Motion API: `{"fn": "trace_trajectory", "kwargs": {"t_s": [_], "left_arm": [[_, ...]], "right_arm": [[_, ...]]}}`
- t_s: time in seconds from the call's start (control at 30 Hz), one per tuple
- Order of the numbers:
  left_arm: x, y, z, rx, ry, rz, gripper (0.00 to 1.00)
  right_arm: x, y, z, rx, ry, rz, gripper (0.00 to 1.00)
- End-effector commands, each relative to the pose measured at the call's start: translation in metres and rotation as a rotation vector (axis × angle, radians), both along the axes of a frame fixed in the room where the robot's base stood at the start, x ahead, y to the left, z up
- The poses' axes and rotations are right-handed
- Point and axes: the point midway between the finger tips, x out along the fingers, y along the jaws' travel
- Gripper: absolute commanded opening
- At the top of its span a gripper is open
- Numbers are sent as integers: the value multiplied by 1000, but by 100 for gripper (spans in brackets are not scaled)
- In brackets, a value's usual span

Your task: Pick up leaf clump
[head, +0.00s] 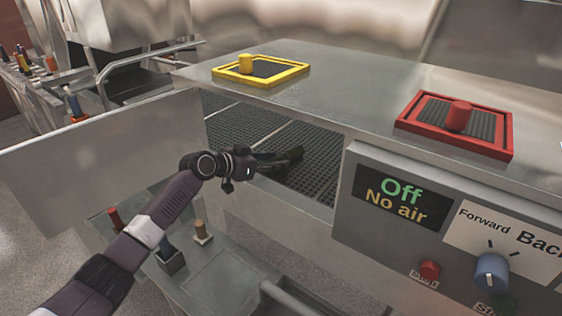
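A small dark green clump (292,154), which looks like the leaf clump, is at the dark perforated grate (318,178) inside the machine's opening. My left gripper (282,161) reaches into the opening from the left, with its fingers at the clump. The fingers are dark and small against the grate, and partly blend with the clump. I cannot tell whether they are closed on it or only beside it. I also cannot tell whether the clump rests on the grate. My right gripper is not in view.
A metal panel (80,150) stands left of the opening. The metal top above carries a yellow-framed pad (284,78) and a red-framed pad (487,148). A control box at right shows "Off / No air" (398,204), with a blue knob (491,272) and a red button (429,270).

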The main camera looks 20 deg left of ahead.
Motion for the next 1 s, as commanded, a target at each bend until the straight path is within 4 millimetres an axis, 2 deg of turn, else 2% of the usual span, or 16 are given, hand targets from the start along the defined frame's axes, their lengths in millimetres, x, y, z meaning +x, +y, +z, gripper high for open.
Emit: {"fn": "trace_trajectory", "kwargs": {"t_s": [0.03, 0.2, 0.47, 0.57, 0.8, 1.0], "left_arm": [[0, 0, 0, 0, 0, 0, 27], [0, 0, 0, 0, 0, 0, 11], [0, 0, 5, 0, -2, 0, 11], [1, 1, 17, 0, -6, 0, 11], [1, 0, 66, 2, -7, 0, 11], [0, 1, 93, 0, -2, 1, 11]], "right_arm": [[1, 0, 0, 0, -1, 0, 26], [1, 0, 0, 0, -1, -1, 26], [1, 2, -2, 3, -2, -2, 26], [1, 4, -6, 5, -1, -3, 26], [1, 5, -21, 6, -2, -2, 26], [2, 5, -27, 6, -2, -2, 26]]}}
